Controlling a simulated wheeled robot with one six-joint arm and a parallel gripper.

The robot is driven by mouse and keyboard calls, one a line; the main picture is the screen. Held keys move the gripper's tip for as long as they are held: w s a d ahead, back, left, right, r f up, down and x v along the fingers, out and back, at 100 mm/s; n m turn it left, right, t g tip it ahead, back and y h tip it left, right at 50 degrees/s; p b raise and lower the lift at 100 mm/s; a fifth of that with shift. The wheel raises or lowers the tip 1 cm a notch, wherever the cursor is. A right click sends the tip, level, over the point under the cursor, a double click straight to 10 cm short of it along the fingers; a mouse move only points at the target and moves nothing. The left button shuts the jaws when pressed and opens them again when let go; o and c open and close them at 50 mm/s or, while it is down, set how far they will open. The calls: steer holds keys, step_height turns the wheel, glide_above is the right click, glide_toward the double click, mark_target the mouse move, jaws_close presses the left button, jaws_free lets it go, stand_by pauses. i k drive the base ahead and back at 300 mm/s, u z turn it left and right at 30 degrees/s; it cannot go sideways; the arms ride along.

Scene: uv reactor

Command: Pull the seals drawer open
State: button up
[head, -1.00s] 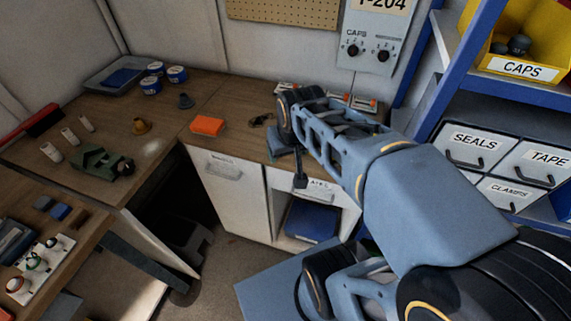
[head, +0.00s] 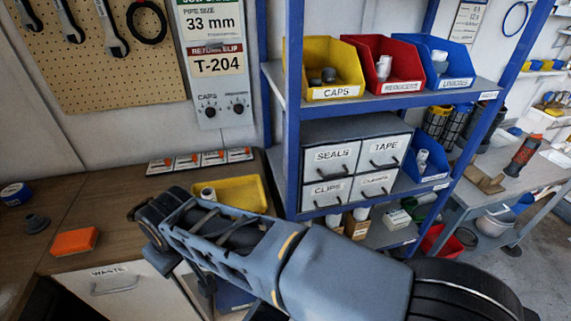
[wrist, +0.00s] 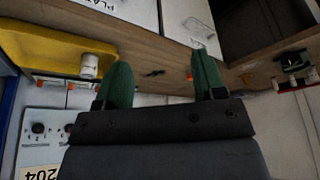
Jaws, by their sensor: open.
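The seals drawer (head: 331,158) is the upper left front of a grey drawer unit on the middle shelf of a blue rack in the head view. It is shut, with a white SEALS label and a dark bar handle (head: 333,172) below. My gripper (wrist: 162,82) shows in the wrist view as two green fingers, spread apart with nothing between them. In the head view my arm reaches left over the bench, well away from the drawer, and the fingers cannot be made out. The drawer is not in the wrist view.
TAPE (head: 384,148), CLIPS (head: 326,193) and another drawer (head: 373,184) adjoin it. Yellow (head: 320,68), red and blue bins stand on the shelf above. A blue bin (head: 427,162) is right of the unit. A yellow tray (head: 238,193) lies on the bench beside the rack.

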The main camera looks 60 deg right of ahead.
mark_target(338, 159)
steer(key=k, duration=0.5)
steer(key=z, duration=1.2)
steer(key=i, duration=0.4)
steer(key=z, duration=2.55)
steer(key=k, duration=0.75)
steer(key=u, duration=1.45)
